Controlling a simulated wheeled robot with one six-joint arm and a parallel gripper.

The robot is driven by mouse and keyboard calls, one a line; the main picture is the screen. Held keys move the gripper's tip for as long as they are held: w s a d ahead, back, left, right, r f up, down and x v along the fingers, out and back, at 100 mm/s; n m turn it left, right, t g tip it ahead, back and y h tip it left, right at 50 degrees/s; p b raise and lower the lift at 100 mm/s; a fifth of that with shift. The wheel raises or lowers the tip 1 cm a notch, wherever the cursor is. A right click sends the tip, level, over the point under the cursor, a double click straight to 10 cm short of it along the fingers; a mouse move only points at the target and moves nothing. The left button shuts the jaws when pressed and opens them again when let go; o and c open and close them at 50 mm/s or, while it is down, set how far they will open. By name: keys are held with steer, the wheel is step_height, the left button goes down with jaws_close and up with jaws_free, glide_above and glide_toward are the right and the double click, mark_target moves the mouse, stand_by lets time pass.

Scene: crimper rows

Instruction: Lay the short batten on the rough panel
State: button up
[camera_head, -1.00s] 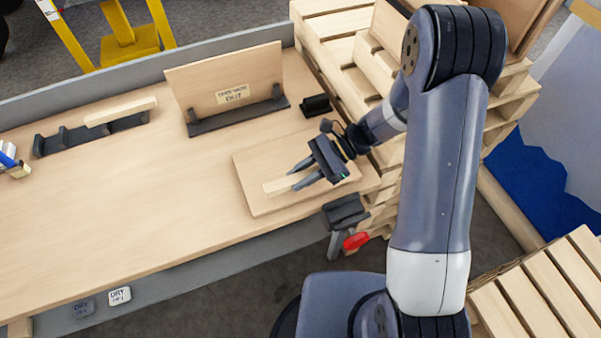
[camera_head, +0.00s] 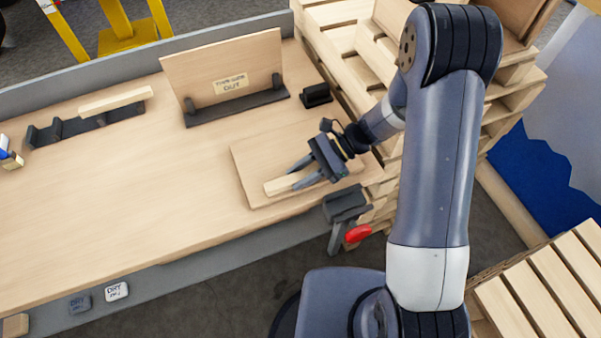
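The short batten (camera_head: 281,186), a pale wooden strip, is over the right-hand part of a flat wooden panel (camera_head: 253,155), taken as the rough panel. My gripper (camera_head: 298,176) has one finger on each side of the batten and appears shut on it. The batten's left end sticks out past the fingertips; the gripper hides part of its right side. I cannot tell whether its underside touches the panel. The panel lies flat near the right end of the bench.
An upright panel (camera_head: 209,70) with a label stands in a dark holder behind. Another batten (camera_head: 116,100) rests on a dark rack (camera_head: 70,129) at left. A dark block (camera_head: 316,95) and a red-handled clamp (camera_head: 345,204) flank the flat panel. The bench (camera_head: 120,205) is clear at middle left.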

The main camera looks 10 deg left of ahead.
steer(key=o, duration=0.4)
steer(key=shift+r, duration=0.1)
step_height(320, 180, up, 10)
steer(key=shift+f+b, duration=0.1)
steer(key=shift+b, duration=0.25)
steer(key=shift+f, duration=0.1)
step_height(320, 180, down, 10)
steer(key=shift+r+p, duration=0.2)
steer(key=shift+p, duration=0.15)
step_height(320, 180, up, 2)
steer(key=shift+r+p, duration=0.1)
steer(key=shift+p, duration=0.85)
steer(key=shift+r+p, duration=0.55)
steer(key=shift+r, duration=0.2)
